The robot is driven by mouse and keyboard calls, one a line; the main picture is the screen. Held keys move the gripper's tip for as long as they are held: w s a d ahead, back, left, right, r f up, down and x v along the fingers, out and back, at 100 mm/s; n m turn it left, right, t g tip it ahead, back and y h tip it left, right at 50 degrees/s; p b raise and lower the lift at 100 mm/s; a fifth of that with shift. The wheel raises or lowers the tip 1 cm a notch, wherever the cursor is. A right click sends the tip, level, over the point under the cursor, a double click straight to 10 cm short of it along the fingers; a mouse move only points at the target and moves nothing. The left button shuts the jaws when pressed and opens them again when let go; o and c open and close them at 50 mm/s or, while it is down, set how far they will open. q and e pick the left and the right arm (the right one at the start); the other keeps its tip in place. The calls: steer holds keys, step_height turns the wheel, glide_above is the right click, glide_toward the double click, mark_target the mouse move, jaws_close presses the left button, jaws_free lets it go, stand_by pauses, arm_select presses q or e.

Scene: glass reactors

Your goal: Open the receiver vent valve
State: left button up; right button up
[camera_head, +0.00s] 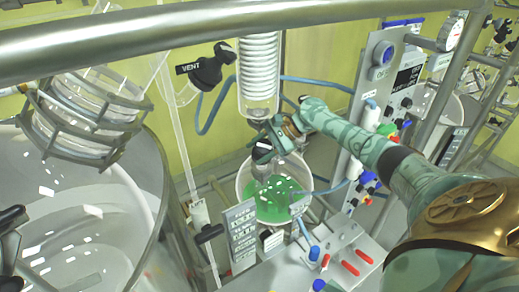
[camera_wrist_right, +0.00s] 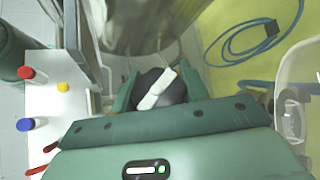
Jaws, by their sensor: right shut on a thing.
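My right gripper (camera_head: 268,146) reaches in from the right and is shut on a round black knob with a white bar (camera_head: 262,154), just above the glass receiver with green liquid (camera_head: 268,200). In the right wrist view the black knob (camera_wrist_right: 178,95) sits between the two green fingers of my right gripper (camera_wrist_right: 160,92), its white bar slanted. A black valve (camera_head: 207,70) with a "VENT" label (camera_head: 189,68) stands up and to the left, apart from the gripper. My left gripper is not in view.
A steel rail (camera_head: 150,30) crosses the top. A large glass vessel (camera_head: 90,215) fills the left. A coiled glass condenser (camera_head: 258,70) hangs above the receiver. A grey panel with knobs (camera_head: 375,90) stands to the right. A blue hose (camera_wrist_right: 265,30) lies on the floor.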

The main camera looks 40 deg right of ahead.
steer(key=shift+s+a+f, duration=0.1)
steer(key=shift+f, duration=0.15)
steer(key=o, duration=1)
steer(key=shift+w+r, duration=0.1)
steer(key=shift+w, duration=0.1)
